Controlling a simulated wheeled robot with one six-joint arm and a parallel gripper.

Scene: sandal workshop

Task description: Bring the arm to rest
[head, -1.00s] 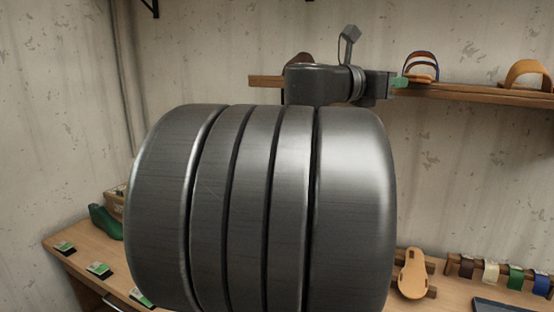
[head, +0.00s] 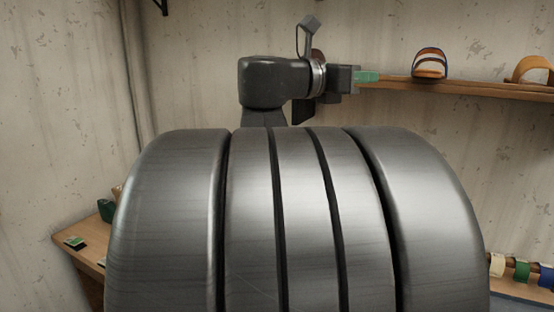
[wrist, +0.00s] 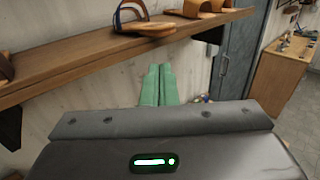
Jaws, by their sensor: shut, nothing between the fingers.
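My gripper (head: 367,76) shows in the head view above and behind my large grey arm link, its green fingers pointing right in front of the wall shelf. In the wrist view the two green fingers (wrist: 157,86) lie side by side, shut, with nothing between them. The shelf is above and to the left of the fingers there, and they look apart from it. My arm link hides most of the workbench in the head view.
The wooden wall shelf (head: 460,92) carries sandals, one with striped straps (head: 430,63) and a tan one (head: 533,69). A workbench (head: 85,250) holds a green shoe form (head: 106,210) at left. Strap rolls (head: 521,271) stand at right. The wrist view shows a grey door (wrist: 238,58) and another bench (wrist: 283,75).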

